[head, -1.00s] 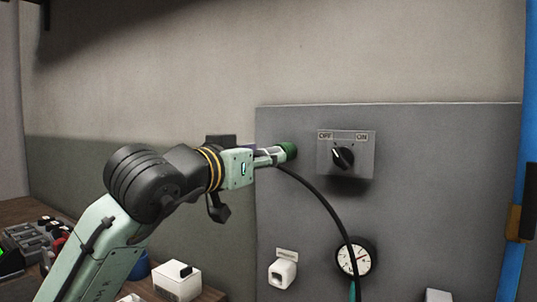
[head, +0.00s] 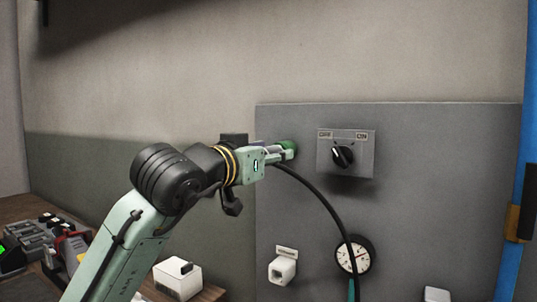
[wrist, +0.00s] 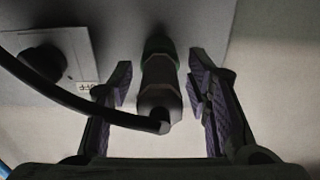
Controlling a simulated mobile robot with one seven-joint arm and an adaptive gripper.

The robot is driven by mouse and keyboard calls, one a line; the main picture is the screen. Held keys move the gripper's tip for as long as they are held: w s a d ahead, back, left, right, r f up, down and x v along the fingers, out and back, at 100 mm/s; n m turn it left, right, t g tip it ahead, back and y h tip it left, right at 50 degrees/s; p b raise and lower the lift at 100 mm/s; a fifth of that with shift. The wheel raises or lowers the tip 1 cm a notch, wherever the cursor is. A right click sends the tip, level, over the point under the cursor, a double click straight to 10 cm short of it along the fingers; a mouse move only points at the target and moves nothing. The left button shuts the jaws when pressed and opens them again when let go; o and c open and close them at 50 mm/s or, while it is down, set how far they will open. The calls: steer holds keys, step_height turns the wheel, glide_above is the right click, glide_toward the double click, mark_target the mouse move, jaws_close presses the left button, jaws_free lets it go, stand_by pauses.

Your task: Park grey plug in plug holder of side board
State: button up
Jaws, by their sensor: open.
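The grey plug (wrist: 160,98) shows in the wrist view with its front end at a green socket (wrist: 159,47) on the grey side board (head: 430,205). It looks seated there. A black cable (head: 325,203) leaves the plug's rear and hangs down past the gauge. My gripper (wrist: 163,88) is open, with one finger on each side of the plug and a visible gap to each. In the head view my gripper mostly hides the plug, and the green socket (head: 289,148) shows beyond the fingertips. A white holder (head: 281,270) under a small label, perhaps the plug holder, is low on the board.
An OFF/ON rotary switch (head: 345,155) sits on the board right of the socket. A round gauge (head: 353,255) is lower, behind the cable. A white box (head: 177,279) and other items stand on the wooden bench at lower left. A blue post (head: 521,160) is at far right.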

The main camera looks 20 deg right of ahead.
steer(key=shift+c, duration=0.5)
stand_by(0.4)
jaws_close()
stand_by(0.4)
steer(key=v, duration=0.6)
stand_by(1.3)
stand_by(0.3)
step_height(320, 180, down, 28)
steer(key=s+a+b, duration=0.1)
steer(key=b, duration=1.9)
steer(key=shift+a, duration=0.3)
stand_by(0.7)
